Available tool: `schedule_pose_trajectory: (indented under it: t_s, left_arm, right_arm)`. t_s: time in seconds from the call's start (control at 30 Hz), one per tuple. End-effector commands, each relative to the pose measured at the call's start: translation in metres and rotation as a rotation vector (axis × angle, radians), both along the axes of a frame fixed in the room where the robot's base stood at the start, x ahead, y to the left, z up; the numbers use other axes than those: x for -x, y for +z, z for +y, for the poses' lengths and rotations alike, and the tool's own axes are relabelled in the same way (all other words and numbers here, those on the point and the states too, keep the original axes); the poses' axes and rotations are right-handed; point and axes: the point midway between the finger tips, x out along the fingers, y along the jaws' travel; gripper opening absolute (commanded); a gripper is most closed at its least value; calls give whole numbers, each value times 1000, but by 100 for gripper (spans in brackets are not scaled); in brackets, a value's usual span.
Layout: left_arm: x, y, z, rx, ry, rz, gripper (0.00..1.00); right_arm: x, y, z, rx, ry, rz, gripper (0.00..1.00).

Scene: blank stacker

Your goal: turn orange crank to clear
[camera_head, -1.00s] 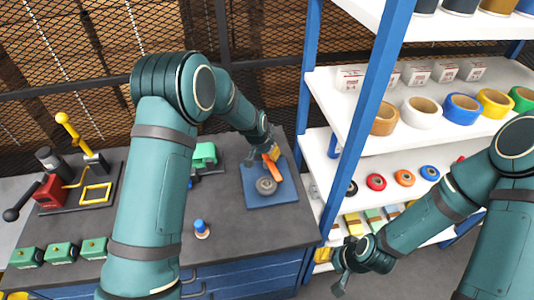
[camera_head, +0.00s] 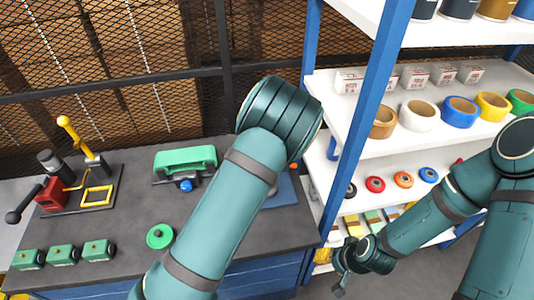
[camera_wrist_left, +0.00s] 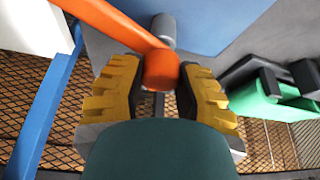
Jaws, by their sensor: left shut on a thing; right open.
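The orange crank (camera_wrist_left: 128,30) shows in the left wrist view, its end knob (camera_wrist_left: 161,70) between the yellow-padded fingers of my left gripper (camera_wrist_left: 157,88), which is shut on it. In the head view my left arm hides the crank and the left gripper. The crank's blue base plate (camera_head: 286,188) shows only in part beside that arm; in the left wrist view a blue surface (camera_wrist_left: 222,20) lies behind the crank. My right gripper (camera_head: 341,281) is open and empty, low in front of the shelf.
A green-topped device (camera_head: 185,160) with a blue knob (camera_head: 186,185), a green disc (camera_head: 159,237), small green boxes (camera_head: 62,254) and a red device with a yellow lever (camera_head: 52,193) stand on the bench. The shelf (camera_head: 415,147) on the right holds tape rolls.

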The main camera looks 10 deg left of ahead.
Motion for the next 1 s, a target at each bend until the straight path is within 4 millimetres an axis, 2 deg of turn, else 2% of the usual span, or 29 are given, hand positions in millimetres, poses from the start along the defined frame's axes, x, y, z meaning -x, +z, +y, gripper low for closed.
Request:
schedule_pose_trajectory:
  t_s: [0.4, 1.0]
  left_arm:
    - [0, -2, 0, -1, 219, 2, 0]
    - [1, -2, 1, 0, 263, 4, 0]
  right_arm:
    - [0, 1, 0, 0, 0, 0, 47]
    - [0, 2, 0, 0, 0, 0, 47]
